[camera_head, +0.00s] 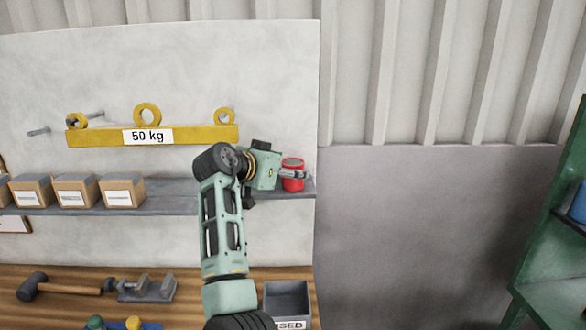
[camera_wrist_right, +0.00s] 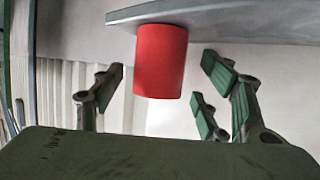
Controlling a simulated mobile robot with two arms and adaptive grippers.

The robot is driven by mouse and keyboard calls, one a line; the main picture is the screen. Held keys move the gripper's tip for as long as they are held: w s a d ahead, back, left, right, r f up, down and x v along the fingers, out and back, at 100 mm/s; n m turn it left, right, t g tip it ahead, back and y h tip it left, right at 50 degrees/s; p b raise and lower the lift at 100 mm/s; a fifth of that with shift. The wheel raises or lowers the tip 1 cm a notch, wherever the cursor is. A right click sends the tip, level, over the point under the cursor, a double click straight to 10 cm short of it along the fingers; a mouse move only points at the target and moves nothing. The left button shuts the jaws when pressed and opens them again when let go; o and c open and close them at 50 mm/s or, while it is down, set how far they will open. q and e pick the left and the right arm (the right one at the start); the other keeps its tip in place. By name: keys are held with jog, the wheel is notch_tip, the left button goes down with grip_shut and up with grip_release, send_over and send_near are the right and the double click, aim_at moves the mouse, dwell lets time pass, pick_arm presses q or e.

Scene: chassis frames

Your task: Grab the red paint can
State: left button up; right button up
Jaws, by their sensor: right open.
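The red paint can (camera_head: 292,185) stands on the right end of the grey wall shelf (camera_head: 270,187). My right gripper (camera_head: 293,174) is at the can, with its fingers in front of part of it. In the right wrist view, which appears upside down, the can (camera_wrist_right: 161,60) shows between the spread green finger pads of the right gripper (camera_wrist_right: 163,78). A gap shows on both sides of the can, so the gripper is open and not closed on it. My left gripper is not in view.
Several cardboard boxes (camera_head: 77,190) stand on the shelf to the left. A yellow 50 kg beam (camera_head: 195,135) hangs above. Below, a wooden bench holds a hammer (camera_head: 75,286), a metal vise (camera_head: 148,288) and a grey bin (camera_head: 287,293). A green rack (camera_head: 550,240) stands at right.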

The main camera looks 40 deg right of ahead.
jog(key=shift+d+f, duration=0.15)
jog(key=shift+d, duration=0.3)
jog(key=shift+a, duration=0.1)
jog(key=shift+c, duration=0.9)
jog(key=c, duration=1.3)
jog(key=shift+o, duration=0.2)
